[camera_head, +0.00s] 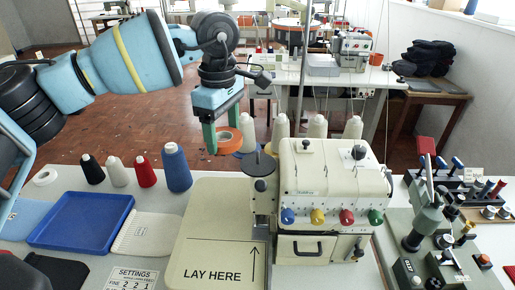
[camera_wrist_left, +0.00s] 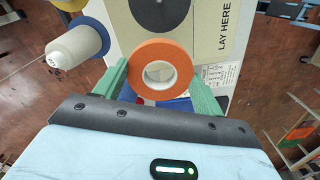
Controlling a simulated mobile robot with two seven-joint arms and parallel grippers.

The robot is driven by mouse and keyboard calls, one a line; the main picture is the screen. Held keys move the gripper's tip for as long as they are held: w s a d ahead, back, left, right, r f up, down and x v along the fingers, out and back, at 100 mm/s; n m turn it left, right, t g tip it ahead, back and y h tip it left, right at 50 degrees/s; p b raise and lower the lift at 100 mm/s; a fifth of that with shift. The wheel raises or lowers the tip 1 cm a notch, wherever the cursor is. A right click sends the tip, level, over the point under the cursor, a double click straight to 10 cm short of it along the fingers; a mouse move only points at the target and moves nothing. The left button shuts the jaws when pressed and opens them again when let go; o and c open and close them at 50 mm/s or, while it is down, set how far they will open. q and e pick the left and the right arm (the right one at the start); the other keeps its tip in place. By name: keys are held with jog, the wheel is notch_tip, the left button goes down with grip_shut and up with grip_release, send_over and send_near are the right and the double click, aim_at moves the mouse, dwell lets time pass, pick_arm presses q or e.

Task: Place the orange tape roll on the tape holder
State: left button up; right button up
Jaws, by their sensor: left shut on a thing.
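The orange tape roll (camera_head: 230,135) is held between the green fingers of my left gripper (camera_head: 223,141), above the table behind the sewing machine's left side. In the left wrist view the orange tape roll (camera_wrist_left: 160,48) faces the camera with its hole showing, one finger on each side. A dark round disc with a thin upright post (camera_head: 258,165), which looks like the tape holder, stands at the left of the cream machine, to the right of and nearer than the roll. The dark disc (camera_wrist_left: 160,12) shows beyond the roll in the wrist view. The roll is apart from it. My right gripper is out of view.
The cream machine (camera_head: 335,180) stands right of the disc. Cream thread cones (camera_head: 317,127) stand behind it. A blue cone (camera_head: 176,168) and smaller cones stand left. A blue tray (camera_head: 50,240) and the LAY HERE board (camera_head: 215,225) lie in front. A green press (camera_head: 425,215) stands right.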

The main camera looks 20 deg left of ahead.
pick_arm(q)
jog(key=d, duration=0.5)
jog(key=shift+w+d+f, duration=0.1)
jog(key=shift+w, duration=0.2)
jog(key=shift+w+d+f+p, duration=0.1)
jog(key=shift+d+f+p, duration=0.15)
jog(key=shift+d, duration=0.3)
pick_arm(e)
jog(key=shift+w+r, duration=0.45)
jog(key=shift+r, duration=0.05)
pick_arm(q)
jog(key=f, duration=0.1)
jog(key=d+f, duration=0.1)
jog(key=f, duration=0.1)
jog(key=shift+p, duration=0.35)
jog(key=shift+f, duration=0.25)
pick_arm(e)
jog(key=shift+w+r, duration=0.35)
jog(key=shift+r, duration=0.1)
pick_arm(q)
jog(key=shift+f, duration=0.1)
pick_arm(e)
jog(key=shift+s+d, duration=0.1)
pick_arm(q)
jog(key=o, duration=0.9)
jog(key=shift+o, duration=0.2)
